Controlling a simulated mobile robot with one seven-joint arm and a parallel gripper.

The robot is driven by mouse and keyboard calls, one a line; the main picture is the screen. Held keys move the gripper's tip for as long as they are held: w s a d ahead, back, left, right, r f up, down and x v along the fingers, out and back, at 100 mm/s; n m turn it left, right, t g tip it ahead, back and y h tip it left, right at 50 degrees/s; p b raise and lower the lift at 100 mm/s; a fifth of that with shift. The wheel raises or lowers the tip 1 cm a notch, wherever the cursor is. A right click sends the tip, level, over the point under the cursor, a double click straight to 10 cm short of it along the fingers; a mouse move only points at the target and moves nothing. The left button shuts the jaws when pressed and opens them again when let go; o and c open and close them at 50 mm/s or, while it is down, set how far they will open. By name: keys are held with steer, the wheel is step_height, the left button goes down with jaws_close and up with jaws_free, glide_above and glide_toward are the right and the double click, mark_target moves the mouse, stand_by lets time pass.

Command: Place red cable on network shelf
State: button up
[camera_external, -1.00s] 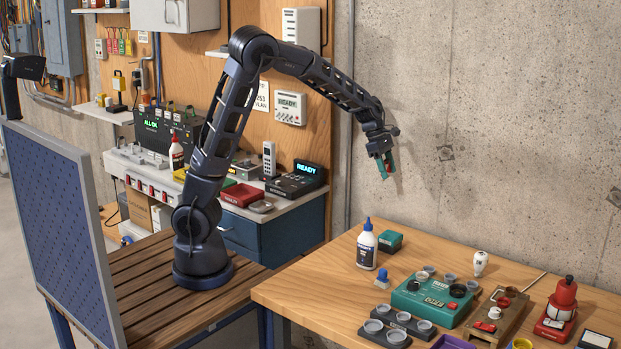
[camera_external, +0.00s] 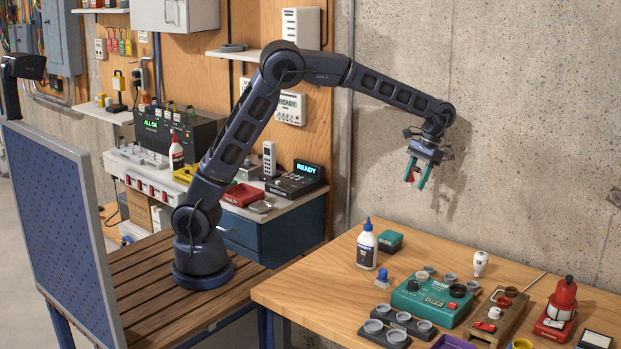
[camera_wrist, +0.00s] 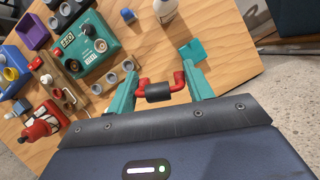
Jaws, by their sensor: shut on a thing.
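My gripper (camera_external: 416,185) has teal fingers and hangs above the workbench, in front of the concrete wall. It is shut on a small red piece (camera_external: 411,175), which I take for the red cable. In the wrist view (camera_wrist: 160,89) this piece has red bent ends and a dark middle, held between the fingertips, clear of the bench. A white wall shelf (camera_external: 222,53) at the upper middle holds a dark coil (camera_external: 236,47); my elbow covers its right part. I cannot tell from any label that it is the network shelf.
The wooden workbench (camera_external: 315,275) carries a glue bottle (camera_external: 366,246), a teal device (camera_external: 432,299) and a red tool (camera_external: 562,300). Behind my arm are a counter with a READY display (camera_external: 308,170) and a panel box (camera_external: 291,107). The air beside the concrete wall is free.

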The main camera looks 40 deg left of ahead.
steer(key=d+m, duration=0.1)
steer(key=m, duration=0.1)
steer(key=s+d+r+m+y, duration=0.1)
steer(key=shift+s+r+m+t, duration=0.15)
steer(key=shift+s+m+t, duration=0.15)
steer(key=shift+m+t, duration=0.1)
steer(key=s+d+f+m+t+y, duration=0.1)
steer(key=s+d+f+m, duration=0.15)
steer(key=s+d, duration=0.6)
steer(key=s+d+f+m+t, duration=0.1)
steer(key=s+d+m, duration=0.35)
steer(key=d, duration=0.65)
steer(key=s+d+f+m+t+y, duration=0.1)
steer(key=s+d+f+m, duration=0.15)
steer(key=s+d, duration=0.6)
steer(key=shift+m, duration=0.25)
steer(key=f, duration=0.6)
steer(key=d+f, duration=0.1)
steer(key=f, duration=0.6)
steer(key=w+f, duration=0.1)
steer(key=f, duration=0.5)
steer(key=shift+w+d+f, duration=0.1)
steer(key=shift+d+f, duration=0.2)
steer(key=shift+d, duration=0.05)
steer(key=shift+f, duration=0.15)
steer(key=o, duration=0.9)
steer(key=shift+o, duration=0.2)
